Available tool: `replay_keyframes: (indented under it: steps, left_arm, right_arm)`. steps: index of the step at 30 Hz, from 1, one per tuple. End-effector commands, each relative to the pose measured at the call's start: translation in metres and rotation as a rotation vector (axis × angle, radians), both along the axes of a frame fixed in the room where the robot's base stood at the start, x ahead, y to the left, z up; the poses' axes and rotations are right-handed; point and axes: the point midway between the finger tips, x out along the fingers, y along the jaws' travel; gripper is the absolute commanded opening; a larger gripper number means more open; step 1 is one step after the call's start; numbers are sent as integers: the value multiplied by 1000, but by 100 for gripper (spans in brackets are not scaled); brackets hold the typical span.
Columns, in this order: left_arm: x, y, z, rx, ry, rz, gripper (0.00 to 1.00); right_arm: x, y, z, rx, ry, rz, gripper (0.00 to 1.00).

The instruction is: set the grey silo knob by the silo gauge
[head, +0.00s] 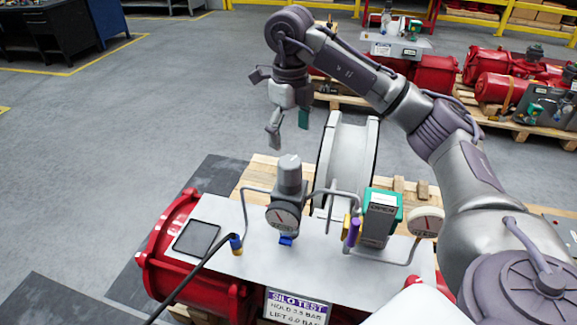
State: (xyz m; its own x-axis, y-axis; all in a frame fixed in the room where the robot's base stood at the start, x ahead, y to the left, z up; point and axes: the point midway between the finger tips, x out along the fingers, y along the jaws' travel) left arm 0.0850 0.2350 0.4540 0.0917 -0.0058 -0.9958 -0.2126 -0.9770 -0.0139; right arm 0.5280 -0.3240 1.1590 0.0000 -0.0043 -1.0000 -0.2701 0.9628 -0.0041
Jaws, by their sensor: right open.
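The grey knob (289,172) stands upright on top of a regulator on the light grey panel (250,265). A second round gauge (427,221) stands at the panel's right; which one is the silo gauge I cannot tell by label. Their readings are too small to be sure of. My right gripper (288,126) is open and empty, its fingers pointing down. In the picture it is just above the knob, apart from it. My left gripper is out of view.
A green and grey box (380,217) marked OPEN stands right of the regulator, beside a purple-and-yellow part (351,232). Bent pipes flank the regulator. A black pad (196,238) lies left. A sign (296,307) reads SILO TEST. A large grey flanged body (345,160) stands behind.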

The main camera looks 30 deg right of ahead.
Motion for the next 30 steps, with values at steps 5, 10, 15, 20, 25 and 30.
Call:
replay_keyframes:
  steps: [5, 10, 15, 20, 25, 30]
  left_arm:
    - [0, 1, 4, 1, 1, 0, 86]
    - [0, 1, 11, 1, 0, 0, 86]
    - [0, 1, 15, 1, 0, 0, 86]
    - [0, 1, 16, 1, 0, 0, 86]
    - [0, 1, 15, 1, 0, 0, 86]
    - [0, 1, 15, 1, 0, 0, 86]
  right_arm:
    - [-1, 0, -39, 2, 6, 0, 86]
    - [-1, 0, -70, 2, 5, 1, 86]
    - [0, 0, -89, 3, 2, 1, 86]
    - [0, 0, -96, 2, 0, 1, 86]
    - [0, 0, -97, 2, -1, 1, 86]
    - [0, 0, -97, 2, 0, 1, 67]
